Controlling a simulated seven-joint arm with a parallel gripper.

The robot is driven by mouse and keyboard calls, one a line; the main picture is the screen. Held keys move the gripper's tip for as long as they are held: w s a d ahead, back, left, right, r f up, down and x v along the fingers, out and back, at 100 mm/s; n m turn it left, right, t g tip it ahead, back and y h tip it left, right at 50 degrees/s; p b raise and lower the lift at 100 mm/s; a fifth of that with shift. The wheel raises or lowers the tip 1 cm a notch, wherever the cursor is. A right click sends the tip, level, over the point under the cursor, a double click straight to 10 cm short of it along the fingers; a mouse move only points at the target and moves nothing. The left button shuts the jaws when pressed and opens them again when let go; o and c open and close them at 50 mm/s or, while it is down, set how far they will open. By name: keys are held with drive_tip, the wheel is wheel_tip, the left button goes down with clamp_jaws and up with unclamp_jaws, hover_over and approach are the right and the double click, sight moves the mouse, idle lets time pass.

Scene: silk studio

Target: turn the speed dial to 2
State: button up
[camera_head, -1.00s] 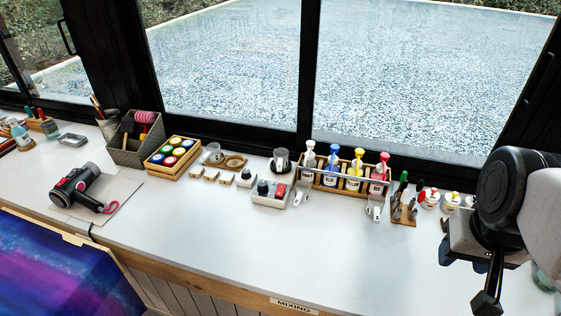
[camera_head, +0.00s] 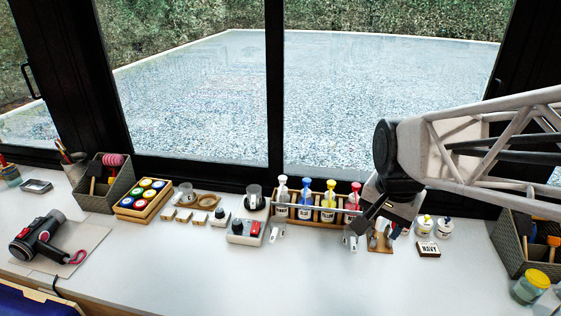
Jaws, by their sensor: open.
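A small light-grey box (camera_head: 241,238) stands on the counter, left of the bottle rack. It has a black knob, the likely speed dial (camera_head: 237,227), on its left and a red switch (camera_head: 255,228) on its right. The markings are too small to read. A smaller white unit with a dark knob (camera_head: 221,215) stands just behind and left of it. My gripper (camera_head: 357,224) is at the right end of the bottle rack, well right of the box and apart from it.
A dark round stand with a clear cup (camera_head: 254,197) is behind the box. The counter front (camera_head: 250,280) is clear.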

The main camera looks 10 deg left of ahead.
drive_tip(key=w+a+f+m, duration=0.2)
drive_tip(key=w+a+m, duration=0.1)
drive_tip(key=w+a, duration=0.45)
drive_tip(key=m+g, duration=0.2)
drive_tip(key=m, duration=0.8)
hover_over(237, 221)
wheel_tip(237, 221, down, 15)
drive_tip(key=shift+s+r, duration=0.1)
drive_tip(key=shift+r, duration=0.05)
drive_tip(key=shift+f, duration=2.5)
drive_tip(key=shift+n, duration=0.3)
